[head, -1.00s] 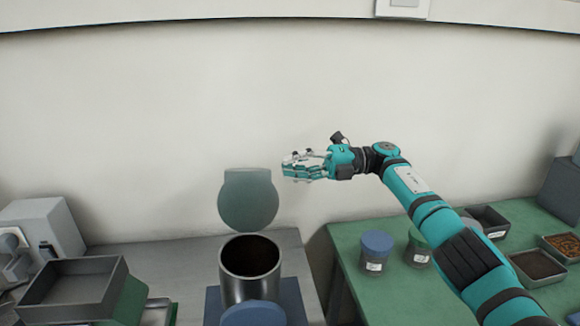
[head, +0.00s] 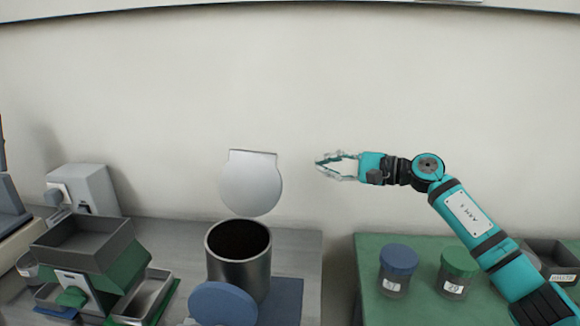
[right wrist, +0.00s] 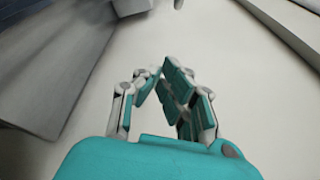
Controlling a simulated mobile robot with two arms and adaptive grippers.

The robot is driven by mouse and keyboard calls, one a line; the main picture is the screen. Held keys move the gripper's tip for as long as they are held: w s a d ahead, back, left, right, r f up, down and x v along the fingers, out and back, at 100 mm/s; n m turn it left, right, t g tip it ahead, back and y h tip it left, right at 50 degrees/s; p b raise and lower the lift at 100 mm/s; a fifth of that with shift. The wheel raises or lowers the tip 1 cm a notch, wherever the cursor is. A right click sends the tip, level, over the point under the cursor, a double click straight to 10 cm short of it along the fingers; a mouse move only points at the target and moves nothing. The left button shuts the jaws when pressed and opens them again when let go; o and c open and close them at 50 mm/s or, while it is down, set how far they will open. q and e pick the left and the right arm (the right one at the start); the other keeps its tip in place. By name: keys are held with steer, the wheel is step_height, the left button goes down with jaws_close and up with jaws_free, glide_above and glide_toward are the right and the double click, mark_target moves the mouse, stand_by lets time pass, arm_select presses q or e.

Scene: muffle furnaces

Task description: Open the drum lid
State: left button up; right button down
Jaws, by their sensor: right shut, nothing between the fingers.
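The drum (head: 240,265) is a dark metal cylinder, open at the top, with a dark inside showing. Its lid (head: 250,185), a round pale grey plate with a straight tab at its top edge, stands raised above and behind the mouth, clear of it. My right gripper (head: 319,169) is to the right of the lid, apart from it, in front of the bare wall. Its fingertips meet and hold nothing; they also show in the right wrist view (right wrist: 169,72). My left gripper is not in view.
A blue disc (head: 223,303) stands in front of the drum. Stacked trays (head: 85,245) and a grey box (head: 84,190) are at left. On the green table at right stand a blue-lidded jar (head: 398,270) and a green-lidded jar (head: 456,272). Wall space is free around my right gripper.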

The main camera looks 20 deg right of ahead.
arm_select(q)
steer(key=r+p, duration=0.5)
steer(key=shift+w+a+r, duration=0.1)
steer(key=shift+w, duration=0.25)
arm_select(e)
steer(key=w+a+r, duration=0.1)
steer(key=w+a, duration=0.2)
steer(key=a, duration=0.6)
arm_select(q)
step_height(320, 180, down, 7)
steer(key=b, duration=0.6)
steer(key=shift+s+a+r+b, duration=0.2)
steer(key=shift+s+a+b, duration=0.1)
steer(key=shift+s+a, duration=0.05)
arm_select(e)
steer(key=shift+n+t, duration=0.3)
steer(key=shift+n, duration=0.6)
steer(key=shift+s+a+r, duration=0.25)
steer(key=shift+s+r, duration=0.45)
steer(key=shift+s, duration=0.05)
steer(key=shift+s+a+r, duration=0.25)
steer(key=shift+s+r, duration=0.45)
steer(key=shift+s, duration=0.05)
